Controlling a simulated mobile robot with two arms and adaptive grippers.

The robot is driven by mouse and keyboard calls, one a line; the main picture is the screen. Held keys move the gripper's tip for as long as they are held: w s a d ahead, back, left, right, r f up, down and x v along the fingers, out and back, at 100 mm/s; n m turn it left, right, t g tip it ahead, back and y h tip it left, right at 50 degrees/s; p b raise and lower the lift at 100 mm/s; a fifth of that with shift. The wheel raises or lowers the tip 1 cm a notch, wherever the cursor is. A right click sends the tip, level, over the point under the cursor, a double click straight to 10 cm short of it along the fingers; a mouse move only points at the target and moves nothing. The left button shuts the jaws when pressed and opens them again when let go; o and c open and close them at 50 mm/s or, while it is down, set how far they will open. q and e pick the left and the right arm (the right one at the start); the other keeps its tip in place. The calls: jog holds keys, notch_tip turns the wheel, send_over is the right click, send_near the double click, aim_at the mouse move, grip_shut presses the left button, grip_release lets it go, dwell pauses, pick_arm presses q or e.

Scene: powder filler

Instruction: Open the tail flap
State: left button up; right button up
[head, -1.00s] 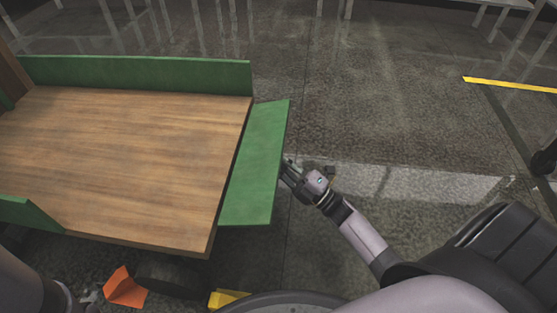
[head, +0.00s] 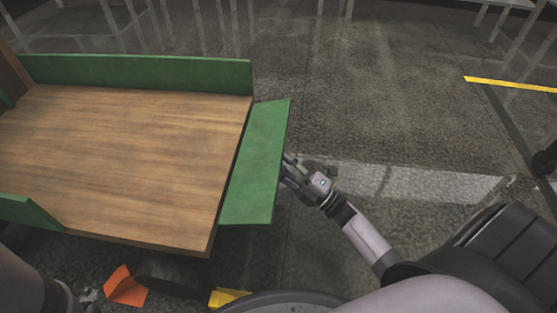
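The green tail flap (head: 258,165) is at the right end of a wooden cart bed (head: 120,160). It is folded outward and slopes away from the bed's edge. My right gripper (head: 288,167) is at the flap's outer right edge, with its fingers pointing at it. I cannot tell whether the fingers touch the flap, and nothing shows held between them. My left gripper (head: 88,295) is partly in view at the lower left, below the cart's near side. Its fingers are too small and dark to read.
Green side boards stand along the bed's far side (head: 140,74) and near left side (head: 30,212). An orange piece (head: 125,287) and a yellow piece (head: 229,298) lie low by a dark wheel (head: 172,279).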

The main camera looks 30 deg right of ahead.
jog(key=v, duration=1.1)
jog(key=shift+s+d, duration=0.1)
